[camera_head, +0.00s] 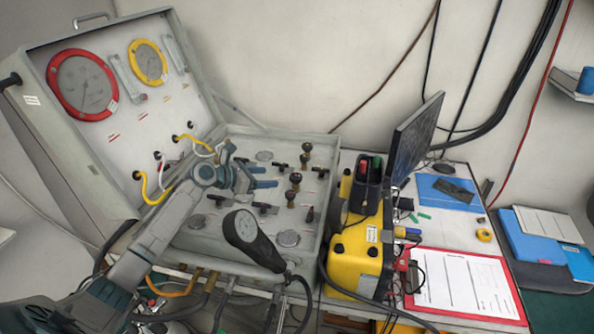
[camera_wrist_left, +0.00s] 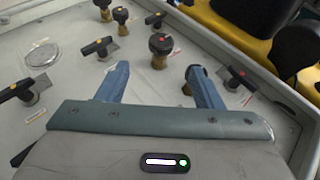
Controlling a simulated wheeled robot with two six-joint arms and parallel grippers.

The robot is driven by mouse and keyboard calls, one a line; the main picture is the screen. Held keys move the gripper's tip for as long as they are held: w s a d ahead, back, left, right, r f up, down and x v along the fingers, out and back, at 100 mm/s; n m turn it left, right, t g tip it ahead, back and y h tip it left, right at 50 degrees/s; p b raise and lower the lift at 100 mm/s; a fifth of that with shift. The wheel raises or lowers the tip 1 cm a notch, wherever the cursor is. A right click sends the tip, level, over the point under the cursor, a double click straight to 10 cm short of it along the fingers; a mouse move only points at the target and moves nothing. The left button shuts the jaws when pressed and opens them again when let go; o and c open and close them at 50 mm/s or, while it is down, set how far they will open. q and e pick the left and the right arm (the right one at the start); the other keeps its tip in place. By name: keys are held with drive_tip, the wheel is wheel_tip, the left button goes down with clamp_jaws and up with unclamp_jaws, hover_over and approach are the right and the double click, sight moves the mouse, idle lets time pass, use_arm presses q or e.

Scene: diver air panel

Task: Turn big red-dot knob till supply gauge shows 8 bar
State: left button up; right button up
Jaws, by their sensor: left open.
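A round black knob with a red dot on top and a brass stem (camera_wrist_left: 162,44) stands on the grey panel in the left wrist view. It appears to be the knob (camera_head: 296,178) just right of my fingertips in the head view. My left gripper (camera_head: 275,177) is open and empty; its two blue fingers (camera_wrist_left: 160,82) point toward the knob, which shows beyond and between the tips, not gripped. In the lid are a large red-rimmed gauge (camera_head: 82,85) and a smaller yellow-rimmed gauge (camera_head: 147,62). Their readings and labels are too small to read. My right gripper is out of view.
Close by are a red-dot lever (camera_wrist_left: 236,78), yellow-marked levers (camera_wrist_left: 101,48) and a yellow-dot knob (camera_wrist_left: 121,15). A yellow case (camera_head: 356,258) stands right of the panel.

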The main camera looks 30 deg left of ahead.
sight(292, 177)
use_arm(q)
drive_tip(key=x, duration=0.1)
drive_tip(key=p+x, duration=0.1)
drive_tip(key=x, duration=0.1)
drive_tip(key=shift+w+d+r+p, duration=0.1)
drive_tip(key=shift+d+r+p, duration=0.15)
drive_tip(key=shift+p, duration=0.05)
drive_tip(key=p+x, duration=0.1)
drive_tip(key=x, duration=0.5)
drive_tip(key=shift+a+f, duration=0.1)
drive_tip(key=shift+w+f, duration=0.15)
drive_tip(key=shift+w+d+f+p, duration=0.1)
drive_tip(key=shift+w+d+p, duration=0.05)
drive_tip(key=shift+d+p, duration=0.15)
drive_tip(key=c, duration=1)
drive_tip(key=shift+o, duration=0.2)
drive_tip(key=shift+f, duration=0.1)
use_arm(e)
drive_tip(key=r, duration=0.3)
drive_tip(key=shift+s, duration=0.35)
